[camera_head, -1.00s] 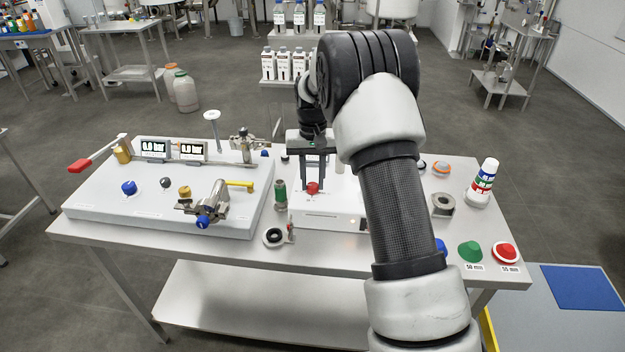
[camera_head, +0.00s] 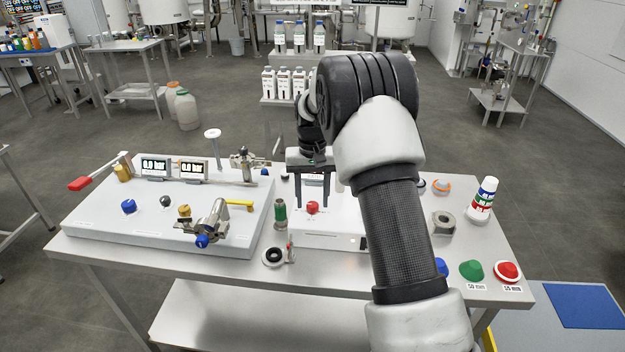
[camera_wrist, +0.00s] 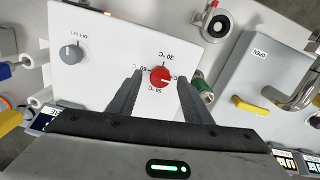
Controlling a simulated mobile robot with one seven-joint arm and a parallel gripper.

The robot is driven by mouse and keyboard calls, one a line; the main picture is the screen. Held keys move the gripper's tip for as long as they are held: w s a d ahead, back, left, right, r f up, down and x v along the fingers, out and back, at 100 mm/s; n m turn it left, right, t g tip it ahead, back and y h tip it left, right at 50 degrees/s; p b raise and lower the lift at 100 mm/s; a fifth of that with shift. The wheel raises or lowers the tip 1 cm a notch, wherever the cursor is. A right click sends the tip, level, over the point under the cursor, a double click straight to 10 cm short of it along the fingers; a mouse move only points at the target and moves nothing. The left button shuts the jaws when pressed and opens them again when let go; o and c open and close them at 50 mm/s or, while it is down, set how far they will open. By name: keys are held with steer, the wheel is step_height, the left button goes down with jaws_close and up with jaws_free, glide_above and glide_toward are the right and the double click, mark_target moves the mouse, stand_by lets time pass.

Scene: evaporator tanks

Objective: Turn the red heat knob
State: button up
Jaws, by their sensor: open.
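The red heat knob (camera_wrist: 160,76) sits on the white panel (camera_wrist: 100,45) in the wrist view, with temperature markings printed around it. A white line on the knob points toward the right of that picture. In the head view the red knob (camera_head: 312,207) is on top of the white box (camera_head: 325,236) at the middle of the table. My gripper (camera_wrist: 158,88) is open, pointing down, with one finger on each side of the knob. In the head view my gripper (camera_head: 313,207) is above the box around the knob. I cannot tell whether the fingers touch it.
A green-handled part (camera_head: 280,214) and a round black-and-white fitting (camera_head: 273,257) stand left of the box. A valve board (camera_head: 110,215) fills the table's left side.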

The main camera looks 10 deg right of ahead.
mark_target(312, 203)
step_height(312, 203, up, 17)
stand_by(0.4)
